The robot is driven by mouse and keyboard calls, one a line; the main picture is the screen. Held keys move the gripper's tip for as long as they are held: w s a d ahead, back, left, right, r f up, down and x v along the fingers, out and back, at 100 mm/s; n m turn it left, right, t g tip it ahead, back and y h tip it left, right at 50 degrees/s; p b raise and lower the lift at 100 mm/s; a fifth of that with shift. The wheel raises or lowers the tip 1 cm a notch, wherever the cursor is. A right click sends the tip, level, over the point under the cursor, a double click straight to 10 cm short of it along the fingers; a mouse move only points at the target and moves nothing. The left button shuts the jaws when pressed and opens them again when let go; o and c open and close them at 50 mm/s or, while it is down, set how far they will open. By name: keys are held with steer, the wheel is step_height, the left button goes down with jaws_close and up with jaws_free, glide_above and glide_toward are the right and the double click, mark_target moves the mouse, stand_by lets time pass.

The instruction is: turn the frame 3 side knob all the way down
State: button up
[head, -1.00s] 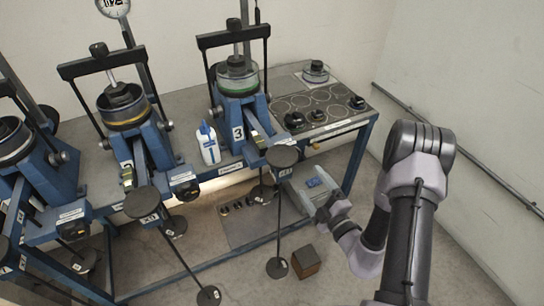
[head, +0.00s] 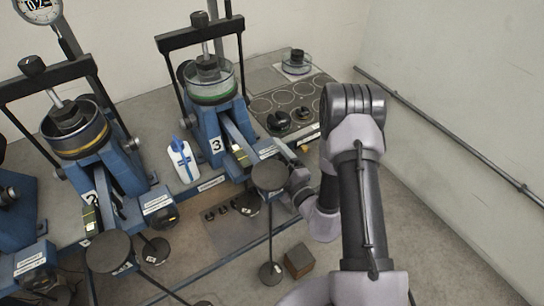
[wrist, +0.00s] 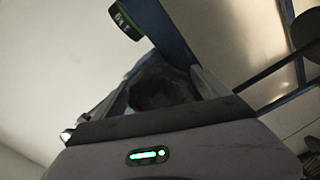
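Frame 3 is the blue lever frame (head: 215,145) with a white "3" plate, near the middle of the head view. It carries a clear ring-shaped cell with a green band (head: 212,88). My gripper (head: 297,183) is at the front right of frame 3, just right of its round hanger plate (head: 270,174). In the wrist view its two fingers (wrist: 155,85) stand apart with a dark rounded thing (wrist: 162,88) between them. That may be the side knob, but it is too dark to be sure, and I cannot tell whether the fingers touch it. My arm hides that area in the head view.
A white and blue bottle (head: 183,160) stands left of frame 3. Frame 2 (head: 98,165) is further left. A brown block (head: 299,260) lies on the floor. A wall rail (head: 440,130) runs along the right. A green-rimmed black part (wrist: 125,20) is close above the fingers.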

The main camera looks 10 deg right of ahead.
steer(key=c, duration=1.3)
steer(key=shift+r+n+p, duration=0.1)
steer(key=shift+n+p, duration=0.25)
steer(key=shift+n, duration=1.55)
steer(key=o, duration=1.4)
